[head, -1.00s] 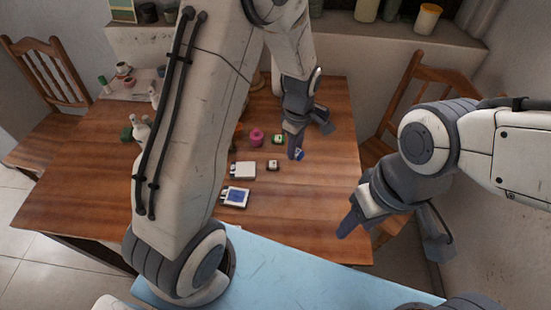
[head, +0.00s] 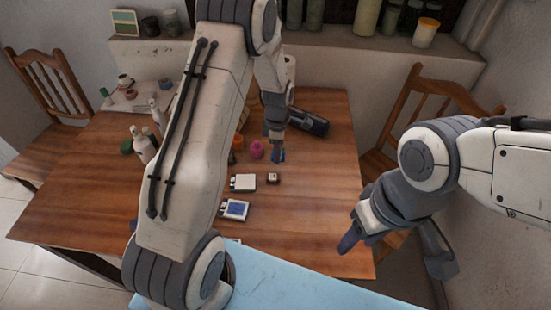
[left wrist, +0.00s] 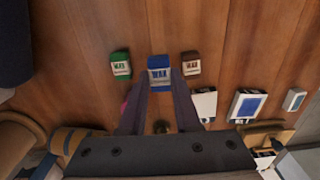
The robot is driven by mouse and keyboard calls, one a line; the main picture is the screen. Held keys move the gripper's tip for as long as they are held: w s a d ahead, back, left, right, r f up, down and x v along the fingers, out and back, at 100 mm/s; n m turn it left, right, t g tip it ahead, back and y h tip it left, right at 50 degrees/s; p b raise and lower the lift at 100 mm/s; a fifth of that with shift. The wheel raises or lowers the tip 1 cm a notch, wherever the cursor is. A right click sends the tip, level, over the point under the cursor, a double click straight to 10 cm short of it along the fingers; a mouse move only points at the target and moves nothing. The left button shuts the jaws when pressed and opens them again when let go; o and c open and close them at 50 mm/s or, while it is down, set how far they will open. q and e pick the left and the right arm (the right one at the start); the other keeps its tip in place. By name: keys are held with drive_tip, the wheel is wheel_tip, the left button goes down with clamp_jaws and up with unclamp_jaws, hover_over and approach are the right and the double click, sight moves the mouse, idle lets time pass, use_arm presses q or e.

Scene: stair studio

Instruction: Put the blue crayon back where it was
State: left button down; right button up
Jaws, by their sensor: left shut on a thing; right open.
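The blue crayon (left wrist: 159,74) is a short blue block with a white label. My left gripper (head: 278,152) is shut on it, its fingers on either side. In the head view the blue crayon (head: 280,157) shows at the fingertips; I cannot tell if it touches the table. In the left wrist view it is between a green crayon (left wrist: 120,65) and a brown crayon (left wrist: 191,65), with gaps. The brown crayon (head: 273,178) also shows in the head view; the green one is hidden there by my gripper. My right gripper (head: 394,252) is open and empty, right of the table.
A white box (head: 243,183) and a blue-labelled box (head: 235,210) lie nearer on the wooden table (head: 310,220). A pink object (head: 257,149) stands left of my left gripper. White bottles (head: 143,148) stand further left. The table's right part is clear.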

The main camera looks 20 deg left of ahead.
sight(276, 167)
use_arm(q)
drive_tip(key=shift+w+a+f, duration=0.1)
drive_tip(key=shift+a+f, duration=0.15)
drive_tip(key=shift+a, duration=0.1)
drive_tip(key=shift+f, duration=0.3)
drive_tip(key=shift+f+p, duration=0.35)
drive_tip(key=shift+f, duration=1.35)
drive_tip(key=shift+f, duration=0.1)
drive_tip(key=c, duration=0.6)
unclamp_jaws()
